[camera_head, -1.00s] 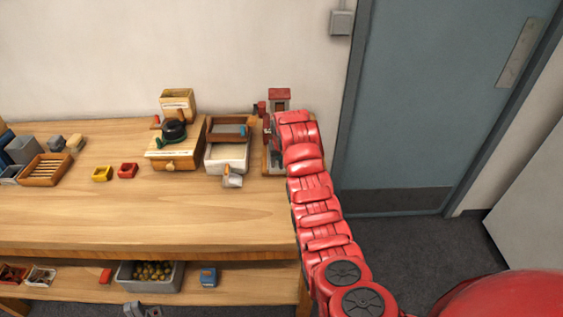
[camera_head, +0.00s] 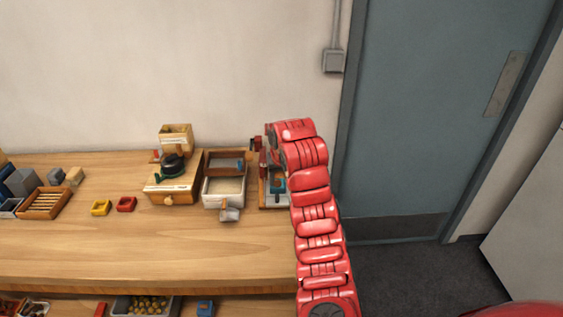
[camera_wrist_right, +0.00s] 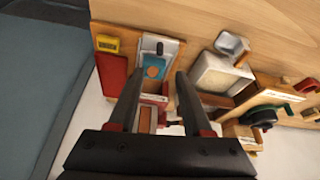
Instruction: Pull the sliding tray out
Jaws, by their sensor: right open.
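At the right end of the workbench stands a small station on a wooden base (camera_head: 267,200), partly covered by my right arm in the head view. The right wrist view shows its light grey tray (camera_wrist_right: 148,47) with a blue block (camera_wrist_right: 153,68) bearing an orange round mark. A red panel (camera_wrist_right: 111,75) and a yellow block (camera_wrist_right: 108,43) are beside it. I cannot tell for sure which part slides. My right gripper (camera_wrist_right: 159,75) is open, its two dark fingers above the station around the blue block's width, with nothing between them. In the head view its fingers are hidden. My left gripper is not in view.
A white bin (camera_head: 223,190) with a metal scoop (camera_head: 229,214) stands just left of the station. A wooden box with a green-black device (camera_head: 172,165) is further left. The bench front is clear.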

